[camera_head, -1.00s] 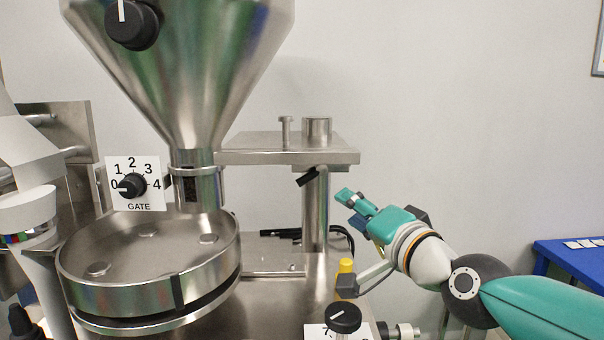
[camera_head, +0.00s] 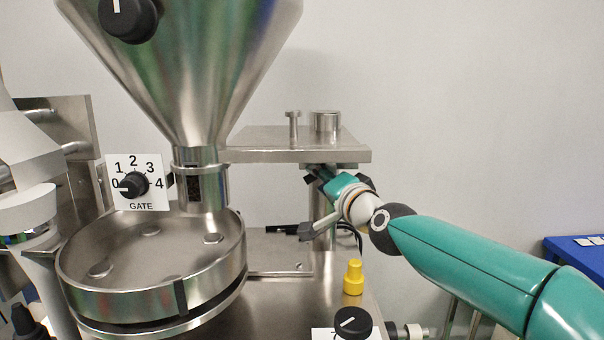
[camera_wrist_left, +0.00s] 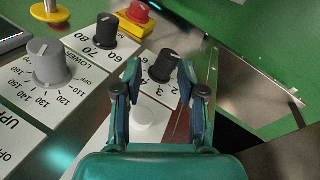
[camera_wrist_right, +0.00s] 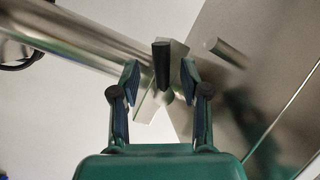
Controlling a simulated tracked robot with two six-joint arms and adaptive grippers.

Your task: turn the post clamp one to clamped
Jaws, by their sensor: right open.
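The post clamp (camera_wrist_right: 140,110) sits on a steel post (camera_wrist_right: 85,38) under a flat plate, with a black lever (camera_wrist_right: 162,66) sticking out. In the right wrist view the lever appears between the fingertips of my right gripper (camera_wrist_right: 160,82), which is open; contact cannot be told. In the head view my right gripper (camera_head: 318,178) is just under the plate at the post and hides most of the clamp. My left gripper (camera_wrist_left: 160,75) is open above a control panel, with a black knob (camera_wrist_left: 162,66) showing between its fingers.
The steel plate (camera_head: 290,143) is close above my right gripper. A hopper (camera_head: 185,70) and round pan (camera_head: 150,255) stand to the left. A yellow knob (camera_head: 353,278) and a black dial (camera_head: 352,322) are below. A blue table (camera_head: 580,258) is at the right.

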